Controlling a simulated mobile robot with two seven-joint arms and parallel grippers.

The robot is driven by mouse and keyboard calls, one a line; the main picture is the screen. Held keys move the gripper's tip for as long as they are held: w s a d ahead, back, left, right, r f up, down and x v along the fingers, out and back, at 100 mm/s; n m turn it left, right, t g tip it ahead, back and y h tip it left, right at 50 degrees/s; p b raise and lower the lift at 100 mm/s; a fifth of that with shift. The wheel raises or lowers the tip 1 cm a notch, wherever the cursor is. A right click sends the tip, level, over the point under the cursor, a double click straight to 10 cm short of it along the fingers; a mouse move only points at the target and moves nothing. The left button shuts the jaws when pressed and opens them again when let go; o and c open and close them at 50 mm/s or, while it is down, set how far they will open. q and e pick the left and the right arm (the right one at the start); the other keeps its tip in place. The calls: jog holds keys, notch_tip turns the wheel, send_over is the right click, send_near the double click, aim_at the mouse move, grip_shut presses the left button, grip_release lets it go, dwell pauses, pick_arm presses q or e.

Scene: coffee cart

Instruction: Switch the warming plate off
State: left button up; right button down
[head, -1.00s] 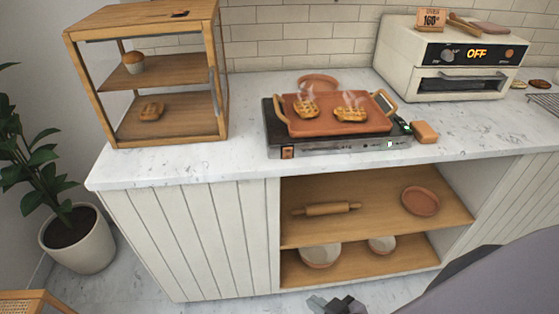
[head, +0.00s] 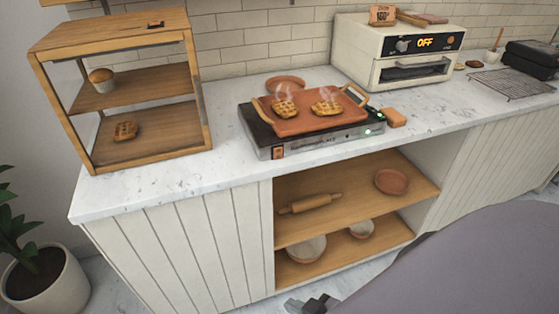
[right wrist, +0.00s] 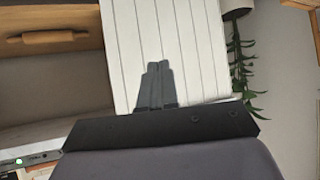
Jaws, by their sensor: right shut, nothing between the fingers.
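The warming plate (head: 322,142) sits on the marble counter, a flat dark-topped unit with a metal front. A green light (head: 368,132) glows at the right end of its front. A terracotta tray (head: 300,124) with two steaming waffles stands on top. In the right wrist view part of the plate's front with a green light (right wrist: 18,160) shows at the lower left. My right gripper (head: 312,303) is low in front of the counter, well apart from the plate. In the right wrist view its fingers (right wrist: 157,66) are together and empty. My left gripper is not in view.
A wooden display case (head: 130,90) stands left of the plate. A small orange block (head: 396,118) lies at the plate's right end. A toaster oven (head: 400,58) reading OFF stands behind to the right. Open shelves (head: 350,195) are below the counter. A potted plant (head: 45,275) stands at left.

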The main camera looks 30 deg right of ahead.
jog(key=shift+d, duration=0.1)
jog(key=w+d+r+n+t+h+b, duration=0.3)
jog(key=w+d+r+n+t+b, duration=0.15)
jog(key=w+d+n+b, duration=0.35)
jog(key=w+d+r+n+t+h+b, duration=0.3)
jog(key=w+r+n+t, duration=0.1)
jog(key=r, duration=0.6)
jog(key=shift+w+r+n+h, duration=0.25)
jog(key=shift+r+n+h, duration=0.15)
jog(key=shift+n, duration=0.1)
jog(key=shift+w, duration=0.15)
jog(key=p, duration=0.2)
send_near(280, 151)
jog(key=x, duration=0.7)
